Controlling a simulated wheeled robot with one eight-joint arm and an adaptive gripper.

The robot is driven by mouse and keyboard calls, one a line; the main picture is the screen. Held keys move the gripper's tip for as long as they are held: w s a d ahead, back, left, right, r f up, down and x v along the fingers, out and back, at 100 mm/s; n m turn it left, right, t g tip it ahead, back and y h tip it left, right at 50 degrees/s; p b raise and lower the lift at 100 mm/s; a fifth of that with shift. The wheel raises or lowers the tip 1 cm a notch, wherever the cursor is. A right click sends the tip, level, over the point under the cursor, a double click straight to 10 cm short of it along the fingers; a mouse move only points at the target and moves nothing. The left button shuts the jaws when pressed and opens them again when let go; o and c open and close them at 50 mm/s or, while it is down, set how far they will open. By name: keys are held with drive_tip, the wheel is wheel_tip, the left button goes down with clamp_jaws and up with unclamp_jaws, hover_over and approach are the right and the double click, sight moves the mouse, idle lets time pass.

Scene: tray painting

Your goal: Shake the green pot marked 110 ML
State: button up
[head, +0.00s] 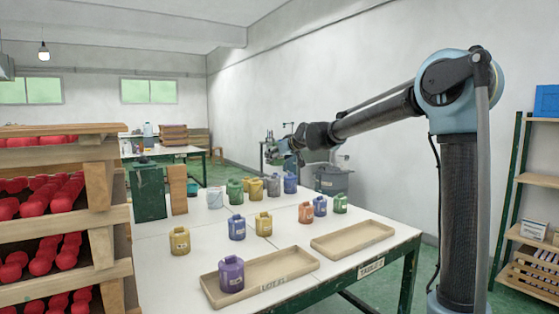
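Two green pots stand upright on the white table (210,250). One green pot (235,192) is in the back row, left of the middle. The other green pot (340,204) is at the right, beside a blue pot. Their labels are too small to read, so I cannot tell which is marked 110 ML. A small green shape (192,187) at the back left may be another pot. My gripper (282,149) is up above the far part of the table, apart from the pots. It is too small to show whether its fingers are open.
Several other pots stand around: yellow (180,241), blue (237,228), orange (306,212). A purple pot (231,274) stands in the left tray (285,265); the right tray (352,239) is empty. A rack of red items (100,170) borders the left; shelves (535,180) are right.

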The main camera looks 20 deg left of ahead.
drive_tip(key=d, duration=0.6)
drive_tip(key=shift+a, duration=3.45)
drive_tip(key=shift+d, duration=3.45)
drive_tip(key=shift+a, duration=3.5)
drive_tip(key=shift+d, duration=1.75)
